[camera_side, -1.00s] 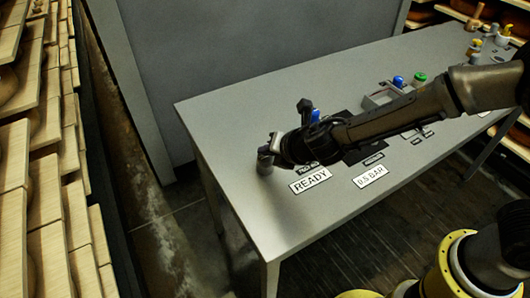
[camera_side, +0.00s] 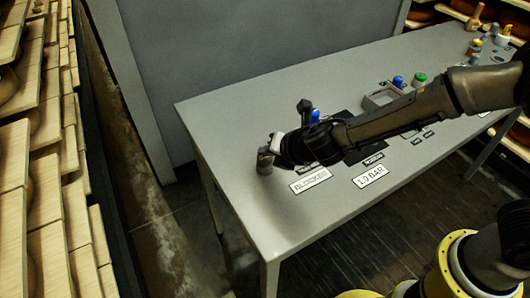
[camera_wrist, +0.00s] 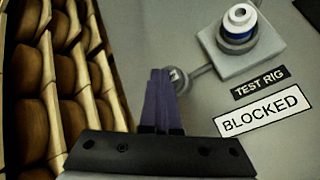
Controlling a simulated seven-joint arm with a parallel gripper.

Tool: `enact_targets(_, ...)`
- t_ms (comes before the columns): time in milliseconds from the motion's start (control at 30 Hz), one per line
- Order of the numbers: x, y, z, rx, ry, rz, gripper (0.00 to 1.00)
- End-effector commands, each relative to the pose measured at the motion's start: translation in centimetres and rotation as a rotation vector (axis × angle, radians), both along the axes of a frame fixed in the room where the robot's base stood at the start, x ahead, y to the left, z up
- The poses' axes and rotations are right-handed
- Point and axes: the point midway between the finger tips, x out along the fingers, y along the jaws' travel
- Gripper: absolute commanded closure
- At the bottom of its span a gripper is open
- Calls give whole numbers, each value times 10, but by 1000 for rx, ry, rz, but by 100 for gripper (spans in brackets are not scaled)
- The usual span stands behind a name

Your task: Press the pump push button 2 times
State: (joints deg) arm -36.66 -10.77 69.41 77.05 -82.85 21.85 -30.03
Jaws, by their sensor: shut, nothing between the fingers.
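My gripper (camera_wrist: 161,72) is shut and empty. In the wrist view its fingertips are beside a small metal fitting (camera_wrist: 178,76) at the end of a thin pipe; I cannot tell whether they touch it. In the side view my gripper is over the left end of the table, by a short grey cylinder (camera_side: 265,161). The display (camera_wrist: 264,112) reads "BLOCKED". Another display (camera_side: 370,176) reads "1.0 BAR". I cannot tell which part is the pump push button.
My arm hides part of the table (camera_side: 240,115). Small items stand at its far right. The front left tabletop is clear. Cheese shelves (camera_side: 45,190) line the left.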

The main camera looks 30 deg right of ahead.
Motion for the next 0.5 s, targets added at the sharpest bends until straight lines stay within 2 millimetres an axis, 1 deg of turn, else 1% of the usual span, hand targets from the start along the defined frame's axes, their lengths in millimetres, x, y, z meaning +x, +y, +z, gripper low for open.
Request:
enact_targets(300,0,0,17,-1,1,-1,100)
enact_targets(500,-1,0,20,-1,1,-1,100)
